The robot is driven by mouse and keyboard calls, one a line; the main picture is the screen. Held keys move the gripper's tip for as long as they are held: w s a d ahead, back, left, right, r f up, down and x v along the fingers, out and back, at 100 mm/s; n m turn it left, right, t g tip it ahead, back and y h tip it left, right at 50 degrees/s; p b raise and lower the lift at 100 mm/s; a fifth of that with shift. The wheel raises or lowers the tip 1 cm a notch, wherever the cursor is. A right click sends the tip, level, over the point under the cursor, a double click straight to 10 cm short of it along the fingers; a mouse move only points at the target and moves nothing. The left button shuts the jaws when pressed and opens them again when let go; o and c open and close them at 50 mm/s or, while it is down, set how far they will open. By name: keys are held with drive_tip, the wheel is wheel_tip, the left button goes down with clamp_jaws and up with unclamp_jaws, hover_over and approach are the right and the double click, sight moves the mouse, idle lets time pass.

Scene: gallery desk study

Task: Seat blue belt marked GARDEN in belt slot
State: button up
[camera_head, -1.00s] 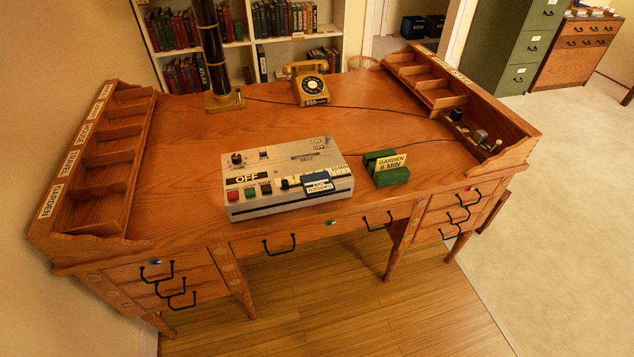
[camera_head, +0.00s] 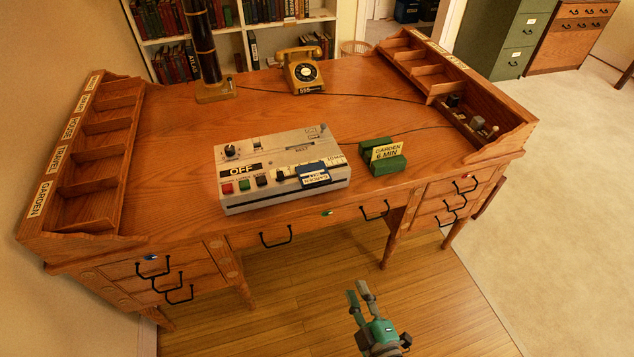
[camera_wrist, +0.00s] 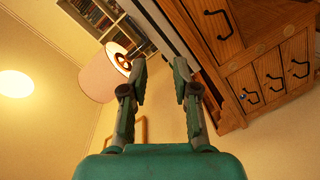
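The blue belt (camera_head: 314,173) is a small dark blue block with a white label that seems to read GARDEN. It lies at the right front of the grey control box (camera_head: 235,205) on the desk. A narrow dark slit marked BELT (camera_head: 300,148) is on the box's top, behind the blue belt; I cannot tell if it is the belt slot. My green gripper (camera_head: 357,290) is open and empty over the floor in front of the desk, well apart from the belt. In the wrist view its two fingers (camera_wrist: 160,68) stand apart with nothing between them.
Right of the box, a green holder (camera_head: 383,165) bears a card reading GARDEN 6 MIN. A yellow telephone (camera_head: 303,72) and a lamp base (camera_head: 215,92) stand at the back. Pigeonhole racks line both desk ends. Drawer handles stick out in front. The desktop's left middle is clear.

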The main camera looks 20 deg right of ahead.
sight(317, 183)
drive_tip(key=shift+w+r+n+t, duration=0.2)
drive_tip(key=shift+w+r+n, duration=0.85)
drive_tip(key=shift+w, duration=4)
drive_tip(key=shift+w+r+n+t, duration=0.2)
drive_tip(key=shift+w+r+n, duration=0.85)
drive_tip(key=shift+w, duration=3.95)
drive_tip(key=shift+w+r+n+t, duration=0.2)
drive_tip(key=shift+w+r+n, duration=0.85)
drive_tip(key=shift+w, duration=4)
drive_tip(key=shift+f+n, duration=0.45)
drive_tip(key=shift+f, duration=0.05)
clamp_jaws()
wheel_tip(317, 183, up, 2)
drive_tip(key=shift+r, duration=0.25)
